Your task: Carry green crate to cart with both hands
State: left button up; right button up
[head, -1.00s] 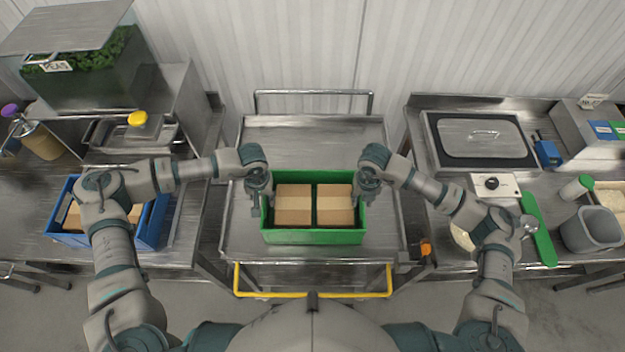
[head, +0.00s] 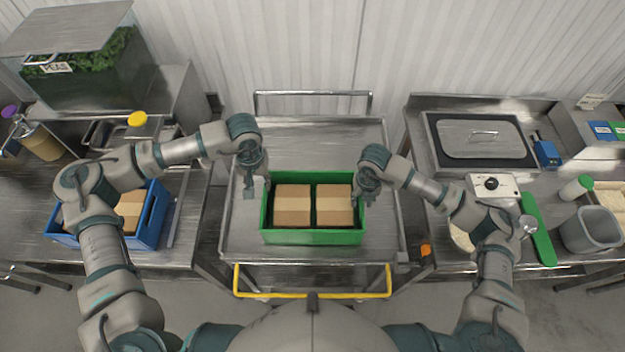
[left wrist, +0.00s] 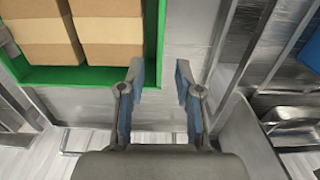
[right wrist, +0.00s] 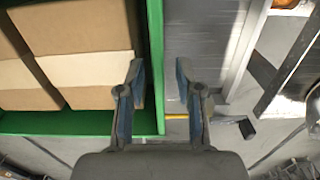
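The green crate (head: 312,237) sits on the top shelf of the metal cart (head: 300,140) with two brown cardboard boxes (head: 292,205) in it. My left gripper (head: 252,190) is left of the crate and apart from it. In the left wrist view its fingers (left wrist: 157,85) are open and empty, beside the crate's green wall (left wrist: 151,40). My right gripper (head: 362,202) is at the crate's right wall. In the right wrist view its fingers (right wrist: 157,80) are open, one on each side of the green wall (right wrist: 155,50).
A blue crate (head: 150,220) with a cardboard box stands on the left table. The cart's back half is clear. A yellow bar (head: 312,294) is at its front.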

notch_tip(320, 180, up, 12)
dwell(0.6)
jog(key=shift+f, duration=0.15)
dwell(0.3)
